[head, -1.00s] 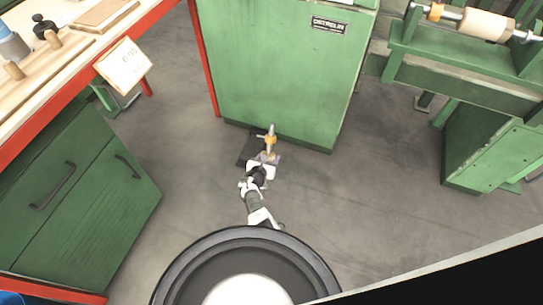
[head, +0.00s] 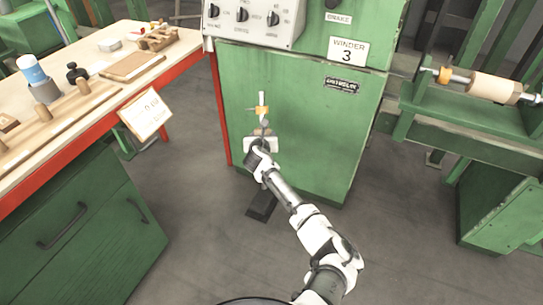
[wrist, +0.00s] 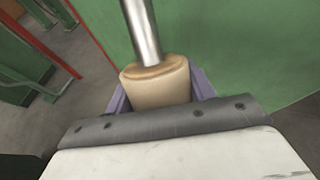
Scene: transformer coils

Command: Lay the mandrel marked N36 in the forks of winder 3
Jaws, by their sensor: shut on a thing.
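My gripper (head: 261,143) is shut on a mandrel, held upright in front of the green cabinet (head: 290,115). The mandrel's steel rod and orange collar (head: 262,110) show above the jaws. In the wrist view the held mandrel (wrist: 158,82) has a pale wooden body between the jaws and a steel shaft pointing up. No marking is readable on it. A "WINDER 3" sign (head: 347,50) is on the cabinet. To the right, another mandrel (head: 495,88) with a wooden body and orange collar lies level across a green frame (head: 470,115).
A red-edged workbench (head: 100,115) stands at left with a blue-and-white can (head: 32,70), a wooden board (head: 132,66) and a hanging card (head: 146,115). A knobbed control panel (head: 255,20) tops the cabinet.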

